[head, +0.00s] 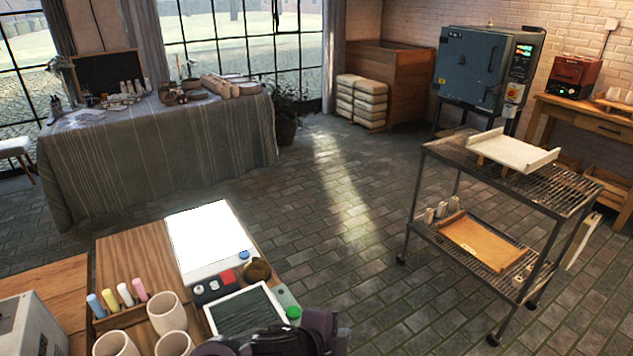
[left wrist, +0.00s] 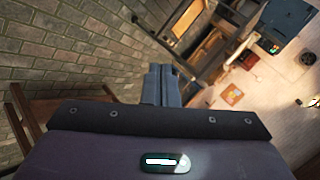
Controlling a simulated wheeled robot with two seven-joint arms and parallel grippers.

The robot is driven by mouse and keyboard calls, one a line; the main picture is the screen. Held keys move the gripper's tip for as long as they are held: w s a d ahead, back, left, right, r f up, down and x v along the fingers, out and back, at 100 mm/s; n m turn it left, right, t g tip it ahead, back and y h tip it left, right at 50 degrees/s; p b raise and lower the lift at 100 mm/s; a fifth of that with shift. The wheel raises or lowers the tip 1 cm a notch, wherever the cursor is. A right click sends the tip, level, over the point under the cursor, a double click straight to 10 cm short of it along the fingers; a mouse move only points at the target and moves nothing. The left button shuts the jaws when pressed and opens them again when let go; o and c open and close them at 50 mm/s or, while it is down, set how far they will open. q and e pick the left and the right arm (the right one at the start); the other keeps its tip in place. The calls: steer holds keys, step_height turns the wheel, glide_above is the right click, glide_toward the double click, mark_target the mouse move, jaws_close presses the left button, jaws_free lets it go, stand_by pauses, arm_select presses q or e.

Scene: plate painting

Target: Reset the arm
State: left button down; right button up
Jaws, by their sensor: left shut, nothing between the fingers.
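My left gripper (left wrist: 162,84) shows in the left wrist view as two grey fingers pressed together, with nothing between them. Behind the fingers is my dark, purple-grey wrist housing. In the head view, dark and purple parts of my arm show at the bottom edge, in front of the wooden work table (head: 135,262) and overlapping the near side of a dark-screened tablet (head: 243,312). My right gripper is not in view.
On the work table are a white panel (head: 208,240), several cups (head: 166,312) and coloured sticks (head: 125,294). A wire-shelf cart (head: 567,194) stands at right, a blue kiln (head: 487,65) behind it. A cloth-covered table (head: 160,150) is at left. The floor between is clear.

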arm_select(q)
steer(key=s+a+f+n+g+y, duration=0.25)
steer(key=s+a+n, duration=0.45)
steer(key=a+n, duration=0.4)
steer(key=s+a+f+n+g+y, duration=0.15)
steer(key=s+a+n+y, duration=0.25)
steer(key=s+a+n, duration=0.65)
step_height(320, 180, down, 33)
steer(key=a+m+g, duration=0.1)
steer(key=a+m, duration=0.1)
steer(key=a, duration=0.1)
steer(key=s+a+f+g, duration=0.1)
steer(key=s+a+f, duration=0.2)
steer(key=s+f, duration=1.3)
steer(key=shift+s, duration=1.2)
